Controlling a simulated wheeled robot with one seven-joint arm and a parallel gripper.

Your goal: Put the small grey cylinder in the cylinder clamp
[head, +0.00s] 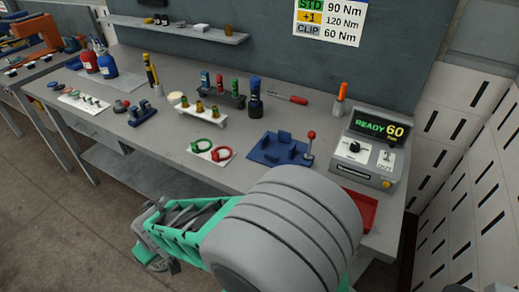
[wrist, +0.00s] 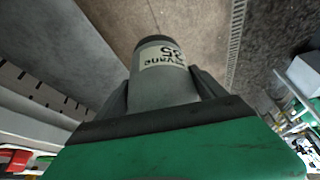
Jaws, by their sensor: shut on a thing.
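A grey cylinder (wrist: 165,90) with a dark top end and a white label fills the middle of the wrist view. My gripper (wrist: 162,84) is shut on it, with one dark finger on each side. In the head view my green and grey arm reaches left in front of the bench; the held cylinder is hard to make out there. A blue fixture with upright blocks and a red-knobbed lever, which looks like the cylinder clamp (head: 280,150), sits on the bench to the right of my gripper. No cylinder shows in it.
A control box (head: 365,160) reading "READY 60" stands right of the clamp, with a red tray (head: 360,209) near it at the front edge. A white plate with green and red rings (head: 211,152) lies left of the clamp. Bottles and tool racks stand farther back and left.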

